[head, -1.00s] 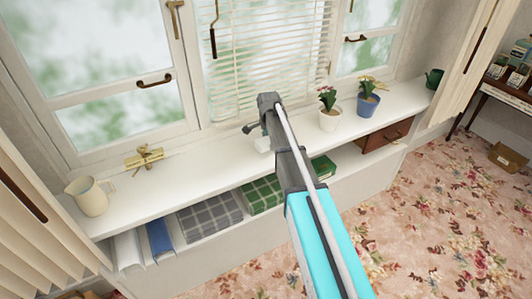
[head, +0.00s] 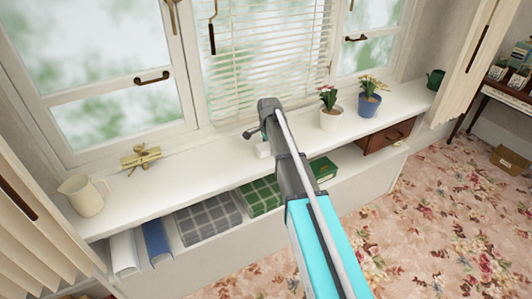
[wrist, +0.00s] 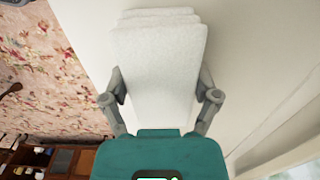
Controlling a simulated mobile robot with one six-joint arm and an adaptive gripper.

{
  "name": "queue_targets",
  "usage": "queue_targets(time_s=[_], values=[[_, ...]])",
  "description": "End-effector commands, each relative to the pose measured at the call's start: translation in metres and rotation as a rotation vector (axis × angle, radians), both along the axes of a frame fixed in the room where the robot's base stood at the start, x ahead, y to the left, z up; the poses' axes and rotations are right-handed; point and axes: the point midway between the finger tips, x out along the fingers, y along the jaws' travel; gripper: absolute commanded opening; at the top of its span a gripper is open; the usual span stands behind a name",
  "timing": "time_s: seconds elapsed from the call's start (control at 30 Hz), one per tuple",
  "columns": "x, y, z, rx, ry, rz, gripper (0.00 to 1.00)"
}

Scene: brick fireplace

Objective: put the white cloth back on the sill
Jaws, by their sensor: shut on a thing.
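The white cloth (wrist: 160,65) is a folded, layered stack that fills the middle of the wrist view. My gripper (wrist: 161,84) has one finger on each side of it and is shut on it. In the head view only a small white piece of the cloth (head: 263,150) shows, beside my arm's end and over the white sill (head: 190,163). My arm hides most of the cloth and the fingers there. I cannot tell whether the cloth touches the sill.
A cream jug (head: 82,196) and a brass piece (head: 141,158) stand on the sill's left. A white pot (head: 330,120), a blue pot (head: 368,105) and a green can (head: 434,79) stand right. The shelf below holds folded checked cloths (head: 208,219). Bare sill lies left of my gripper.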

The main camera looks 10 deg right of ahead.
Motion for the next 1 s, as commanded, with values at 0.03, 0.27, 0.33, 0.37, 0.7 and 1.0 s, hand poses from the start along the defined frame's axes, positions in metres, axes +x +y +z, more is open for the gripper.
queue_targets(time_s=[0.03,0.27,0.33,0.37,0.7,1.0], values=[[0.0,0.0001,-0.0031,0.0,0.0,0.0,0.4],[-0.0001,0.0003,-0.0024,0.0,0.0,0.0,0.4],[0.0,0.0003,-0.0024,0.0,0.0,0.0,0.4],[0.0,0.0003,-0.0024,0.0,0.0,0.0,0.4],[0.0,0.0004,-0.0051,0.0,0.0,0.0,1.0],[0.0,0.0003,-0.005,0.0,0.0,0.0,1.0]])
